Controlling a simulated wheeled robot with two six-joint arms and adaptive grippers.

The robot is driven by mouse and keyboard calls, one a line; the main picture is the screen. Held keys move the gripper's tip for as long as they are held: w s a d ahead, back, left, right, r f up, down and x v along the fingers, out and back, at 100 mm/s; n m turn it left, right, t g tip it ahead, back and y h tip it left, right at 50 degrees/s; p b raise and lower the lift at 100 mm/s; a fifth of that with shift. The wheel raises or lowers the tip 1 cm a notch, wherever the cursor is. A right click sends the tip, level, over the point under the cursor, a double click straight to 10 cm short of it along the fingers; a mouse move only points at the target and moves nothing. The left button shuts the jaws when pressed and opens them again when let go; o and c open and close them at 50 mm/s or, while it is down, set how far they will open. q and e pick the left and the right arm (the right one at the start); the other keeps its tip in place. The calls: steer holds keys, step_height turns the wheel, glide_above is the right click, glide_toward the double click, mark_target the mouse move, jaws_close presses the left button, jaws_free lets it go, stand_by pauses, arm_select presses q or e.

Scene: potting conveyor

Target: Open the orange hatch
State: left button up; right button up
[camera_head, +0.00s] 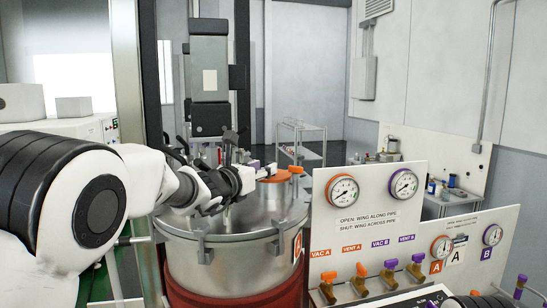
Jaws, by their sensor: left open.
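A round steel vessel (230,262) stands in the centre, with clamps around its lid and an orange "A" label on its side. On the lid's far right edge is a flat orange part (276,178), which looks like the orange hatch or its handle. A small orange knob (296,170) stands beside it. My left gripper (248,176) reaches in over the lid from the left. It is open, with its fingertips close to the left end of the orange part. I cannot tell whether they touch. My left wrist hides part of the lid. My right gripper is not in view.
A white panel (365,222) with gauges and several orange and purple valves stands right of the vessel. A dark column unit (209,70) rises behind the lid. A wire-shelf cart (300,135) stands farther back. The space above the lid's right side is clear.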

arm_select(q)
steer(key=shift+w+d+r+p, duration=0.7)
steer(key=shift+d+r+p, duration=0.15)
steer(key=shift+p, duration=0.2)
steer(key=w, duration=0.1)
steer(key=w+f, duration=0.2)
steer(key=w, duration=0.1)
steer(key=shift+d+f+p, duration=0.1)
steer(key=shift+d+p, duration=0.2)
steer(key=shift+d, duration=0.05)
steer(key=shift+s+r, duration=0.2)
steer(key=shift+s, duration=0.1)
steer(key=shift+c, duration=0.9)
steer(key=shift+s+d+r, duration=0.1)
steer(key=shift+s+r, duration=0.05)
steer(key=shift+s, duration=0.1)
steer(key=c, duration=0.6)
jaws_close()
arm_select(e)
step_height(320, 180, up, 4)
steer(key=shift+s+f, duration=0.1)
arm_select(q)
steer(key=shift+w+r, duration=0.1)
steer(key=shift+r, duration=0.2)
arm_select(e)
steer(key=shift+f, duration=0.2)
